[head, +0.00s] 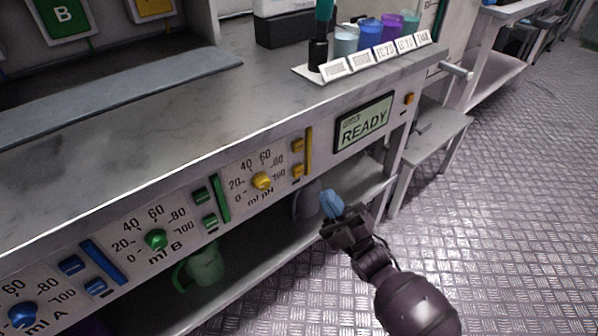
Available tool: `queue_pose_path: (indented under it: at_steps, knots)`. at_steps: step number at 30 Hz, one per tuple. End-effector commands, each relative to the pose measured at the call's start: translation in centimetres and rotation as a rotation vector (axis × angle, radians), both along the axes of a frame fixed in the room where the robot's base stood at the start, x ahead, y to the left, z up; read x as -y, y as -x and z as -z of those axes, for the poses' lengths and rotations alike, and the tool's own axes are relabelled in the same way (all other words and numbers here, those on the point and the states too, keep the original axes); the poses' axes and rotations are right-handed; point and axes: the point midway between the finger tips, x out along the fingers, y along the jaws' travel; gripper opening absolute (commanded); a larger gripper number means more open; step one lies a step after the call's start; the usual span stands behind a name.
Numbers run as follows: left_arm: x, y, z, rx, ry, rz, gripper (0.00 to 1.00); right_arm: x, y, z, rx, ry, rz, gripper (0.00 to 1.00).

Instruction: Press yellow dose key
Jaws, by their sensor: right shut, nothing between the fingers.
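The yellow section of the control panel has a yellow knob (262,181) on a dial marked ml pH. To its right are two small yellow keys, an upper key (298,145) and a lower key (297,171), beside a vertical yellow bar (309,151). I cannot read which of the two is the dose key. My right gripper (332,203) is shut and empty, with blue fingertips. In the picture it is below and right of the lower yellow key, apart from the panel. My left gripper is not in view.
The green knob (156,239) and blue knob (22,314) sit further left on the panel. The display (363,122) reads READY, with an orange button (409,98) beside it. A green jug (204,266) stands on the shelf below. Labelled cups stand on the counter (150,125).

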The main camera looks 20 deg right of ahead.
Motion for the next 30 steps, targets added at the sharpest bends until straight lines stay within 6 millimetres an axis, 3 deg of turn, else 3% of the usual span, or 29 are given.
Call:
queue_pose_path:
  at_steps: [15,30]
  knots:
    - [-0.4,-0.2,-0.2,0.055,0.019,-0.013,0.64,-1.8,-4.8,0.2,-0.003,0.001,0.001,0.00]
    - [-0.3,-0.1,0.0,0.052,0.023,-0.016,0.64,-1.9,-5.3,0.1,-0.001,0.000,0.000,0.00]
